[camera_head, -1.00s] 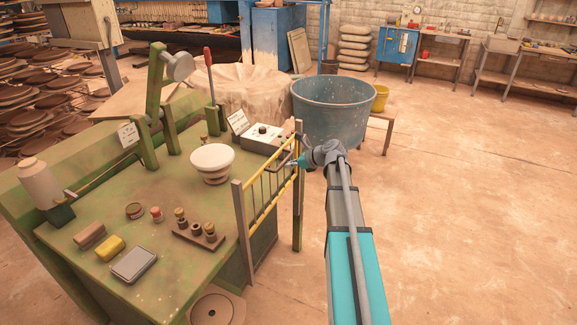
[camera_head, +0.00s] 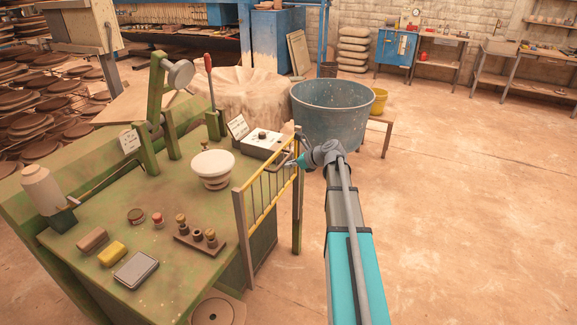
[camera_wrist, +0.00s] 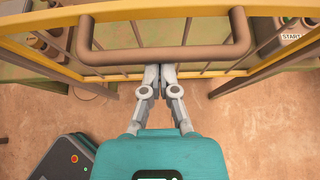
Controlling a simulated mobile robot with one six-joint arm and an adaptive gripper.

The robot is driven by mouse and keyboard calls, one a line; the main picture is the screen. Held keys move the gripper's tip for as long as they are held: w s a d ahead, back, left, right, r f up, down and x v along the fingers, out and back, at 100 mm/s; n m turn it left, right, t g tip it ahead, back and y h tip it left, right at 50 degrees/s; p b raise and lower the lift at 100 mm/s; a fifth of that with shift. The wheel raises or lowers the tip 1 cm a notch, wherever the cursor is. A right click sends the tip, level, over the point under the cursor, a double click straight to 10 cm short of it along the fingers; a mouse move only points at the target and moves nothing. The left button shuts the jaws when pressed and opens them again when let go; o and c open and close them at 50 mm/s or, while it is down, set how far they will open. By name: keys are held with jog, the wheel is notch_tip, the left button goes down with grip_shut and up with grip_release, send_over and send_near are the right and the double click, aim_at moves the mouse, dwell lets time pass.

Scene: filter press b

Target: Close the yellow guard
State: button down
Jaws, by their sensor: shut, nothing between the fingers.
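The yellow guard (camera_head: 268,193) is a barred frame between two grey-brown posts along the right edge of the green press table (camera_head: 150,255). In the wrist view its yellow top rail (camera_wrist: 160,13) runs across the top, with a brown U-shaped handle (camera_wrist: 165,55) below it. My gripper (camera_head: 293,163) is at the outer side of the guard near its far end. In the wrist view my gripper (camera_wrist: 160,70) has its fingers together and empty. The fingertips reach the lower yellow bar, just under the handle; I cannot tell whether they touch.
On the table are a white bowl (camera_head: 213,167), a control box (camera_head: 262,140), a yellow sponge (camera_head: 112,253) and a rack of small stamps (camera_head: 200,240). A large blue tub (camera_head: 340,112) stands behind the guard's far end. The floor at right is clear.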

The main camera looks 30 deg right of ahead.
jog(key=shift+f+b, duration=2)
jog(key=shift+f, duration=0.05)
jog(key=p+v, duration=0.5)
jog(key=v, duration=0.6)
jog(key=shift+a+f, duration=0.1)
jog(key=s+a+f+n+g+h, duration=0.1)
jog(key=s+a+f+n+g, duration=0.2)
jog(key=a+n, duration=0.5)
jog(key=s+a+f+n+g+h, duration=0.1)
jog(key=s+a+f+n+g, duration=0.3)
jog(key=a, duration=0.7)
jog(key=s+a+f+n+g+h, duration=0.2)
jog(key=s+a+n+h, duration=0.3)
jog(key=s+a+n, duration=0.5)
jog(key=shift+s+a+n, duration=0.2)
jog(key=shift+s+n, duration=0.05)
jog(key=shift+n, duration=2.95)
jog(key=shift+f, duration=0.1)
